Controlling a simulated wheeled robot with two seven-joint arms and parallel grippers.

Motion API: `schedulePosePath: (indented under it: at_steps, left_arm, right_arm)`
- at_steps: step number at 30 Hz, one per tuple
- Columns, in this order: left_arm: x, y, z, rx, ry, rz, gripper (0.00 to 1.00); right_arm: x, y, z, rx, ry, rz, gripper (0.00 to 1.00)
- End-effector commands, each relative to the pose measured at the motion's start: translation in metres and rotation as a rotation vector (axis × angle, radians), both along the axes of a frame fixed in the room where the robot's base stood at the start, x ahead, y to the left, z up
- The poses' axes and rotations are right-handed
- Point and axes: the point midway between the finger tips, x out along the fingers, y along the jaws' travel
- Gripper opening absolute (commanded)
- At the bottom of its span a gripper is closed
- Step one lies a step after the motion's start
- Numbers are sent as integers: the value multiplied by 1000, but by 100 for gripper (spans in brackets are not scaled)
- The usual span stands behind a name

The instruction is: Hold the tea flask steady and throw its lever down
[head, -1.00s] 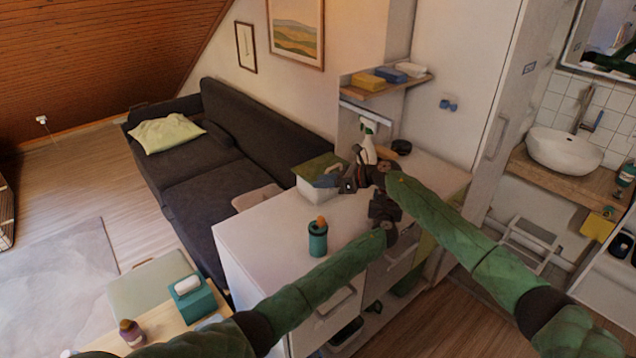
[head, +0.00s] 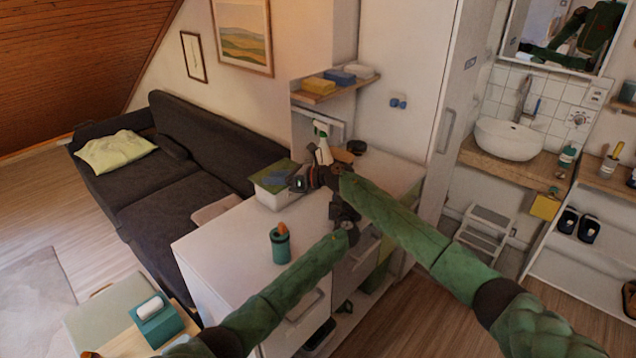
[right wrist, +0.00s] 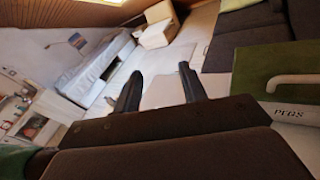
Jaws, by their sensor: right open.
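A teal cylinder with an orange top (head: 280,246), which looks like the tea flask, stands upright on the white cabinet (head: 225,235). I cannot make out a separate lever on it. My right gripper (head: 298,184) is over the far part of the cabinet, beyond the flask and apart from it. In the right wrist view its two dark fingers (right wrist: 160,90) are spread with nothing between them; the flask does not show there. My left gripper (head: 345,208) is to the right of the flask, partly hidden by its own wrist, so its jaws are unclear.
A green-lidded box (head: 270,194), lettered PEGS in the right wrist view (right wrist: 286,92), sits close to my right gripper. A spray bottle (head: 323,150) stands behind. A tissue box (head: 158,320) is on the lower table. The cabinet top around the flask is clear.

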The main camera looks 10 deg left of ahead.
Motion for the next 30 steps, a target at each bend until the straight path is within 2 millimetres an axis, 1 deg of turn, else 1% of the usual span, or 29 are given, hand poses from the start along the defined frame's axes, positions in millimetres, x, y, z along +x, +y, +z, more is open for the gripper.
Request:
schedulePosePath:
  at_steps: [1, 6, 9, 12, 15, 17, 20, 23, 24, 26, 27, 29, 30]
  left_arm:
    - [0, 0, 0, 0, 0, 0, 25]
    - [0, 0, 0, 0, 0, 0, 25]
    - [0, 0, 0, 0, 0, 0, 25]
    - [0, 0, 0, 0, 0, 0, 25]
    - [0, 0, 0, 0, 0, 0, 25]
    - [0, 0, 0, 0, 0, 0, 25]
    - [0, 0, 0, 0, 0, 0, 25]
    - [0, 0, 0, 0, 0, 0, 25]
    - [0, 0, 0, 0, 0, 0, 25]
    - [0, 0, 0, 0, 0, 0, 25]
    - [0, 0, -1, 0, 0, 0, 25]
    - [0, 0, -1, 0, 0, 0, 25]
    - [0, 0, -1, 0, 0, 0, 25]
  right_arm:
    - [7, 1, 22, 1, -26, 2, 42]
    - [20, 12, 85, -13, -111, 17, 42]
    - [29, 17, 113, -36, -154, 23, 42]
    - [40, 21, 135, -72, -200, 20, 42]
    - [54, 23, 153, -128, -256, 16, 42]
    - [61, 23, 160, -173, -290, 20, 42]
    - [75, 19, 167, -272, -351, 34, 42]
    - [92, 8, 164, -413, -433, 68, 42]
    - [99, 0, 161, -482, -472, 88, 42]
    - [113, -18, 150, -615, -534, 134, 42]
    - [120, -32, 139, -706, -570, 174, 42]
    - [130, -55, 119, -831, -610, 238, 42]
    - [134, -72, 105, -910, -627, 286, 42]
